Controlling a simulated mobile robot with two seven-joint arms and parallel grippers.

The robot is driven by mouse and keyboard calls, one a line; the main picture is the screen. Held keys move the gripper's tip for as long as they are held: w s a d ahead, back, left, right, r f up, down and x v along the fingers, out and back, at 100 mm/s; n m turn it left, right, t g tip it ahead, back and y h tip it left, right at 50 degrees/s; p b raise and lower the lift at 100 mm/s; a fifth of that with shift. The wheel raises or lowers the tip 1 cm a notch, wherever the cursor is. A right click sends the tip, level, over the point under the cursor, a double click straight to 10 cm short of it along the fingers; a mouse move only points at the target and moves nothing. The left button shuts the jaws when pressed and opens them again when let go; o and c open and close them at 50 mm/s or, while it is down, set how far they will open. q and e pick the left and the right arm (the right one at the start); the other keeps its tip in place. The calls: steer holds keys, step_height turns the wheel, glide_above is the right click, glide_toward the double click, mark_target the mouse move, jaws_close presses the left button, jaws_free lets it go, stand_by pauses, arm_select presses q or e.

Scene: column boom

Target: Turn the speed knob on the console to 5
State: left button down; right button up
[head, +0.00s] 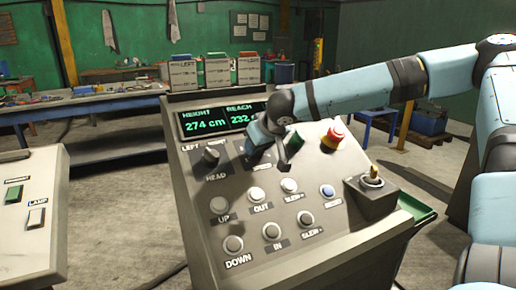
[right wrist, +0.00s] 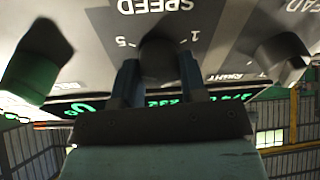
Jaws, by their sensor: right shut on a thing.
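The console (head: 215,125) fills the middle of the head view, its sloped panel facing me. My right gripper (head: 258,152) reaches down onto the panel from the right and hides the speed knob there. In the right wrist view, upside down, the dark speed knob (right wrist: 158,57) sits between the two fingers of the right gripper (right wrist: 160,75), which are shut on it. The SPEED label and the marks 1 and 5 show around the knob. Where its pointer stands cannot be told. My left gripper is not in view.
The head knob (head: 211,158) is left of the gripper, and a green switch (head: 294,141) is close on its right. A red button (head: 333,136), a joystick (head: 372,177) and several push buttons share the panel. The display (head: 205,124) reads height 274 cm.

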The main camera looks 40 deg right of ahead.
stand_by(0.4)
steer(key=o, duration=0.9)
steer(key=shift+p+v, duration=1.75)
steer(key=shift+v, duration=5.15)
steer(key=shift+f, duration=0.1)
